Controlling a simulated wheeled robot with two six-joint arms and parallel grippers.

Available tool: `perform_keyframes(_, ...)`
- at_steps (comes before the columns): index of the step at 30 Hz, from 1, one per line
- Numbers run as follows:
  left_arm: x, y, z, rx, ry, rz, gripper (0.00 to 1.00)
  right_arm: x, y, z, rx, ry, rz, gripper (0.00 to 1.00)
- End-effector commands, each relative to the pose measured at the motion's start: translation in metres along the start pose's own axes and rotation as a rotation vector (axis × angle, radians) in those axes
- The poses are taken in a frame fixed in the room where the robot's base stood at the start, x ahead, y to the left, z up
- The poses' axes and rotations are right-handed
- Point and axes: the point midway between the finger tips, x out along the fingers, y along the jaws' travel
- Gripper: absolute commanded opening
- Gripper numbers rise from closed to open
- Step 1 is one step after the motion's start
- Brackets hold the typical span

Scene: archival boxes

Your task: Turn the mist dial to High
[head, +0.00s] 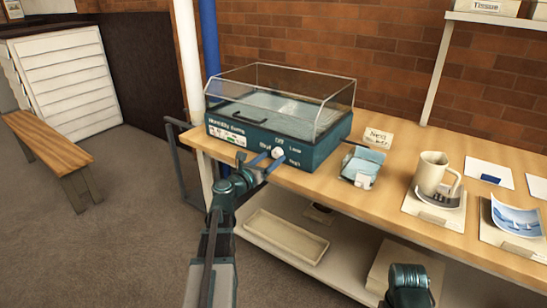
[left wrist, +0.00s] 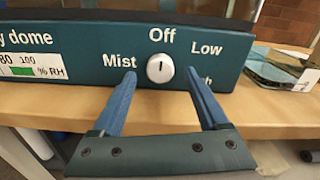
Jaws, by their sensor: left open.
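The humidity dome box (head: 250,139) is a teal base with a clear lid, standing on the wooden bench. Its white mist dial (head: 277,152) is on the front face. In the left wrist view the dial (left wrist: 160,68) has a small dark mark pointing up at Off. Mist is printed to its left and Low at upper right; High is mostly hidden behind the right finger. My left gripper (head: 269,161) is open before the dial, its blue fingers (left wrist: 160,77) on either side and slightly below it, apparently not touching. Only part of my right arm shows, at lower right in the head view.
On the bench (head: 390,202), right of the box, are a small glass-like tray (head: 363,167), a sign card (head: 378,138), a mug (head: 434,172) and a blue-white picture (head: 515,217). A lower shelf holds a shallow tray (head: 286,237). A wooden seat (head: 47,140) stands left.

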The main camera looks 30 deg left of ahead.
Motion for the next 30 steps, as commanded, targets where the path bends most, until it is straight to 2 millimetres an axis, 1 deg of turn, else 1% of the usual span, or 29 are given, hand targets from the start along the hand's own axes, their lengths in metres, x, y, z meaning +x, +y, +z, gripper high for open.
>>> perform_keyframes(1,0.008,0.001,0.0,0.0,0.0,-0.002,0.77,0.0,0.0,0.0,0.0,0.0,0.0,0.5)
perform_keyframes(6,0.018,0.0,0.0,0.0,0.0,0.0,0.77,0.0,0.0,0.0,0.0,0.0,0.0,0.5)
perform_keyframes(16,0.02,0.0,0.0,0.0,0.0,0.0,0.77,0.0,0.0,0.0,0.0,0.0,0.0,0.5)
perform_keyframes(17,0.02,0.0,0.0,0.0,0.0,0.0,0.75,0.0,0.0,0.0,0.0,0.0,0.0,0.5)
perform_keyframes(18,0.02,0.0,0.0,0.0,0.0,0.0,0.68,0.0,0.0,0.0,0.0,0.0,0.0,0.5)
perform_keyframes(23,0.02,0.0,0.0,0.0,0.0,0.0,0.39,0.0,0.0,0.0,0.0,0.0,0.0,0.5)
perform_keyframes(27,0.02,0.0,0.0,0.0,0.0,0.0,0.14,0.0,0.0,0.0,0.0,0.0,0.0,0.5)
perform_keyframes(29,0.02,0.0,0.0,0.0,0.0,0.0,0.03,0.0,0.0,0.0,0.0,0.0,0.0,0.5)
perform_keyframes(30,0.02,0.0,0.0,0.0,0.0,0.0,0.0,0.0,0.0,0.0,0.0,0.0,0.0,0.5)
